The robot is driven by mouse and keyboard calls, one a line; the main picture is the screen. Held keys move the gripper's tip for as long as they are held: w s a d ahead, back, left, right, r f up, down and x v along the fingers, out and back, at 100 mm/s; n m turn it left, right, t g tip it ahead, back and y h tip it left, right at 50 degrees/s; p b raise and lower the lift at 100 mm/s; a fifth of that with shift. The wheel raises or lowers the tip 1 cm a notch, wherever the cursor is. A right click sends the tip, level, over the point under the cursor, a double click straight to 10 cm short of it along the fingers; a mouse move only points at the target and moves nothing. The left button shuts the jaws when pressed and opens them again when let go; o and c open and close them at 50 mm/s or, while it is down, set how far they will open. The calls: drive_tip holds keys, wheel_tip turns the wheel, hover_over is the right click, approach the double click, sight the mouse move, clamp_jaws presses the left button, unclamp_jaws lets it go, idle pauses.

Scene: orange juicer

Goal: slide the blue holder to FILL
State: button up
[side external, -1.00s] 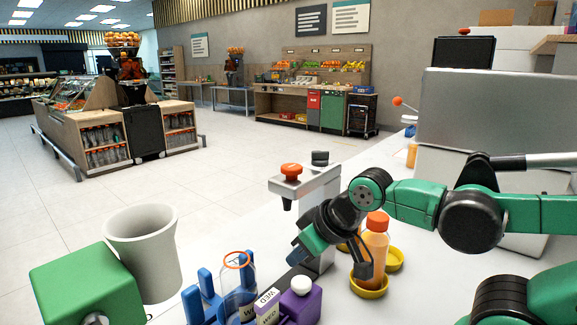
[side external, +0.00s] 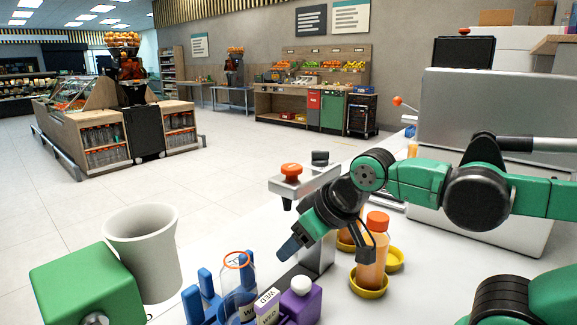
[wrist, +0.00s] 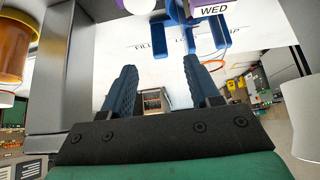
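The blue holder (side external: 207,285) is at the bottom of the side view, with upright posts around a clear bottle (side external: 238,285) that has an orange rim ring. The holder also shows at the top of the wrist view (wrist: 181,40), ahead of my fingers. My gripper (side external: 289,249) is above the counter, to the right of the holder and apart from it. In the wrist view my gripper (wrist: 160,84) has its two dark blue fingers spread with nothing between them. The FILL marking (wrist: 150,48) is printed on the white surface left of the holder in the wrist view.
A purple block (side external: 302,306) with a white knob and WED labels (side external: 267,298) adjoin the holder. A grey stand (side external: 320,240) with an orange knob rises behind my gripper. A filled orange bottle (side external: 373,255) stands in a yellow dish.

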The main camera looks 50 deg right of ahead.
wheel_tip(320, 180, up, 3)
drive_tip(key=n+g, duration=0.7)
drive_tip(key=n, duration=1.1)
hover_over(190, 289)
wheel_tip(190, 289, down, 9)
drive_tip(key=shift+f, duration=3)
clamp_jaws()
